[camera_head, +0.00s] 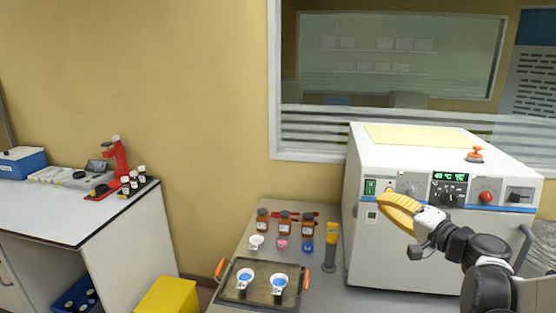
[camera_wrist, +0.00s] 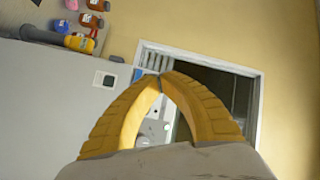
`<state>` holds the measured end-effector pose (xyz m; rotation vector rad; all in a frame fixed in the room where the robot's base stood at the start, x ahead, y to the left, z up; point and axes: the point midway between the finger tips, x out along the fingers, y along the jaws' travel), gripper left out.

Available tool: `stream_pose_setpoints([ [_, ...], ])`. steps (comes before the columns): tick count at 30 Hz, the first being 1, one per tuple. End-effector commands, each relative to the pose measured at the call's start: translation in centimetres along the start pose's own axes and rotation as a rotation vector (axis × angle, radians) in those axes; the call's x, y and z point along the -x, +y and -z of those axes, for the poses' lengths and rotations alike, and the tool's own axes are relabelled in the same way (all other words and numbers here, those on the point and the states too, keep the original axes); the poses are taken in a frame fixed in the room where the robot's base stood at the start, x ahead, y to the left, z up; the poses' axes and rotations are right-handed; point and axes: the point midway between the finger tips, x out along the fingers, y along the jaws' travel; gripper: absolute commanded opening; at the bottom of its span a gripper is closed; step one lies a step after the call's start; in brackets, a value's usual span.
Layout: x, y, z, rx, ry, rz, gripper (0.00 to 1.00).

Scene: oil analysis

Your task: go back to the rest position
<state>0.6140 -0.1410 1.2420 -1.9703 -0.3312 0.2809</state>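My gripper (camera_head: 386,200) has yellow ribbed fingers and is raised in front of the white machine (camera_head: 380,262) at the right of the head view. In the wrist view the two fingertips (camera_wrist: 163,76) meet, and nothing shows held between them. My arm comes in from the lower right corner of the head view.
A tray (camera_head: 262,298) with orange handles holds two white cups with blue contents. Behind it are brown bottles (camera_head: 284,222), small cups and a yellow-topped grey cylinder (camera_head: 331,248). A white bench (camera_head: 60,215) stands left, and a yellow bin (camera_head: 167,297) is between.

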Motion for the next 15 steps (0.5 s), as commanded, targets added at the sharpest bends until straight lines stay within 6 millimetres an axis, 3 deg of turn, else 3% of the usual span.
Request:
stream_pose_setpoints([
  [5,0.5,-1.1,-10.9,0.144,-0.224,-0.199,0.0],
  [9,4.3,-0.2,-19.1,0.323,-0.395,-0.393,0.0],
  [12,8.2,1.1,-23.1,0.471,-0.488,-0.522,0.0],
  [15,12.0,2.5,-25.4,0.619,-0.548,-0.63,0.0],
])
